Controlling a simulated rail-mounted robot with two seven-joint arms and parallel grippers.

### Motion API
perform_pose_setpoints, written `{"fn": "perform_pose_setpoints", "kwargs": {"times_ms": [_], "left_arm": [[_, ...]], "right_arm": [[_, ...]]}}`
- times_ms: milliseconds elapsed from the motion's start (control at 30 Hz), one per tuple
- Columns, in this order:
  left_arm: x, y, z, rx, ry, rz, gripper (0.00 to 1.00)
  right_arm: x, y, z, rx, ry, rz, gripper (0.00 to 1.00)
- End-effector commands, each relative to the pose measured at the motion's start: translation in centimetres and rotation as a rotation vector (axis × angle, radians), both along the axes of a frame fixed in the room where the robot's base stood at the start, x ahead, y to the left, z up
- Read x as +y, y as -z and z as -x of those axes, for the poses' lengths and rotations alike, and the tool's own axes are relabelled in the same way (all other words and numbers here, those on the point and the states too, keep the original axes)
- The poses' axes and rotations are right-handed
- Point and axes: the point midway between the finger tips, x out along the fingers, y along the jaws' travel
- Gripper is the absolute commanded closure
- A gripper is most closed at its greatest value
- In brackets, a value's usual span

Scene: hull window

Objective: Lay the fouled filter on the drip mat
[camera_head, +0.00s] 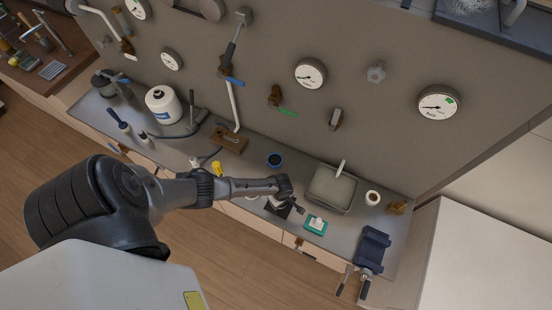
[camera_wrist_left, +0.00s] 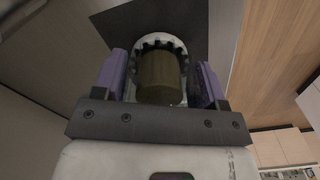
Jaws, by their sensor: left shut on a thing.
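My left gripper (camera_wrist_left: 160,85) is shut on the fouled filter (camera_wrist_left: 160,75). The filter has an olive-brown body and a pale toothed end ring; it sits between the two purple fingers. A dark flat square, seemingly the drip mat (camera_wrist_left: 112,22), shows right behind the filter in the left wrist view. In the head view the mat (camera_head: 285,211) lies near the bench's front edge, partly under my left gripper (camera_head: 287,203), and the filter is mostly hidden there. I cannot tell whether the filter touches the mat. My right gripper is not in view.
A grey open basin (camera_head: 318,203) stands to the right of the gripper. A teal tray with a white item (camera_head: 316,224), a cup (camera_head: 373,198) and a blue vise (camera_head: 372,248) are farther right. Gauges line the wall panel (camera_head: 385,140).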

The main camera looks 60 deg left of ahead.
Motion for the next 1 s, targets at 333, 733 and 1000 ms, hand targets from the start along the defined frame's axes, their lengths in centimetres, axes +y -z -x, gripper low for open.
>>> {"fn": "perform_pose_setpoints", "kwargs": {"times_ms": [333, 733, 1000], "left_arm": [[-0.02, 0.43, -0.02, 0.0, 0.0, 0.0, 0.76], [0.01, 0.81, -0.01, 0.0, -0.001, 0.0, 0.76], [0.01, 0.8, -0.01, 0.0, -0.001, 0.0, 0.76]], "right_arm": [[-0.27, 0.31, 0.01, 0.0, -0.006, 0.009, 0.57], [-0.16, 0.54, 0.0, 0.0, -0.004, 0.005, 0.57], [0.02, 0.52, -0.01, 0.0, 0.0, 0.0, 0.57]]}}
